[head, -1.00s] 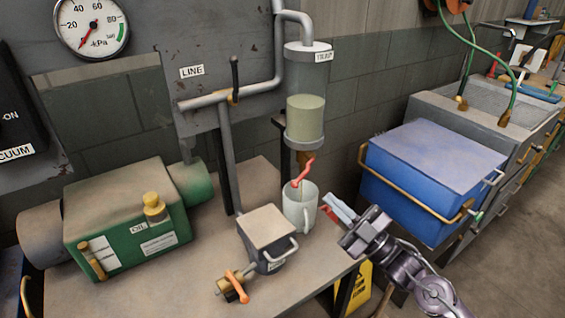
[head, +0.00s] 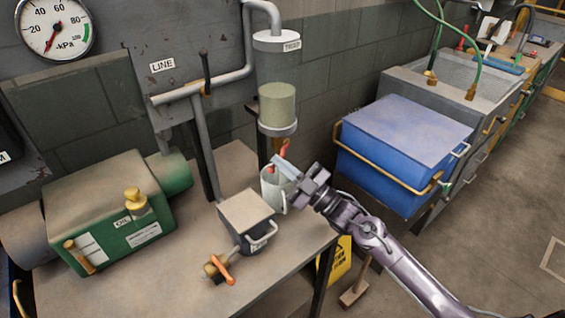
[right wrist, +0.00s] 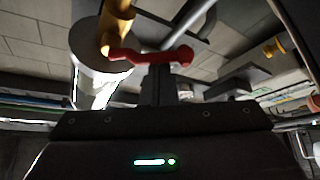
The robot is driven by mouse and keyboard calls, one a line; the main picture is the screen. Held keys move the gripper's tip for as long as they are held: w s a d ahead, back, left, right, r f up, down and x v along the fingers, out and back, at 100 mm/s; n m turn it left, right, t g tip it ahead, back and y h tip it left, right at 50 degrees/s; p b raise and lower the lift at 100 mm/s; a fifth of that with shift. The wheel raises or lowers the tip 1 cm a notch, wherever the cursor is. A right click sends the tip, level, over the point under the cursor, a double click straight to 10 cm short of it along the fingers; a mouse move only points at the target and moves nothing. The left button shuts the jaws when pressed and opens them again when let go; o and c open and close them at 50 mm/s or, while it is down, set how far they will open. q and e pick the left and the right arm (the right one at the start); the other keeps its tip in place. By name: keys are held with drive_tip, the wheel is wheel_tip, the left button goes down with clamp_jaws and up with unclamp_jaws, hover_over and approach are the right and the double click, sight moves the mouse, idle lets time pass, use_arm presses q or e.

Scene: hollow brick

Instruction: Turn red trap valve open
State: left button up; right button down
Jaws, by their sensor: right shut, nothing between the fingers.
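The clear trap cylinder (head: 277,88), labelled TRAP and partly filled with pale liquid, hangs by the wall. Its red valve handle (head: 284,149) is below it, partly hidden by my right gripper. In the right wrist view the red handle (right wrist: 150,57) lies crosswise beside a brass fitting (right wrist: 117,20). My right gripper (head: 280,163) is shut with nothing between its fingers. The fingertips are close to the handle, and its fingers (right wrist: 158,85) overlap the handle in the wrist view; I cannot tell if they touch. My left gripper is not in view.
A small lidded box (head: 246,212) with an orange-handled valve (head: 224,270) and a green pump (head: 105,205) stand on the bench. A blue chest (head: 405,140) is to the right.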

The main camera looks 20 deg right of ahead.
drive_tip(key=shift+f, duration=0.1)
idle(0.4)
drive_tip(key=shift+f+n+g+b, duration=0.1)
drive_tip(key=shift+n+g+b, duration=0.3)
drive_tip(key=shift+n, duration=0.1)
drive_tip(key=shift+d+f+n+y, duration=0.1)
drive_tip(key=shift+n+y, duration=0.2)
drive_tip(key=shift+n, duration=0.1)
drive_tip(key=shift+g+b, duration=0.4)
drive_tip(key=shift+w+d+f+n+g+h+b, duration=0.2)
drive_tip(key=shift+d+f+n+g+b, duration=0.5)
drive_tip(key=shift+n+b, duration=0.9)
drive_tip(key=shift+w+d+f+n+g+h+b, duration=0.2)
drive_tip(key=shift+d+n+g+b, duration=0.25)
drive_tip(key=shift+n+g+b, duration=1.1)
drive_tip(key=shift+w+d+f+n+g+h+b, duration=0.1)
drive_tip(key=shift+w+d+f+n+g+b, duration=0.35)
drive_tip(key=shift+n+b, duration=1.25)
drive_tip(key=shift+s+d+r+n+p, duration=0.15)
drive_tip(key=shift+r+n+p, duration=0.1)
drive_tip(key=shift+n+p, duration=0.35)
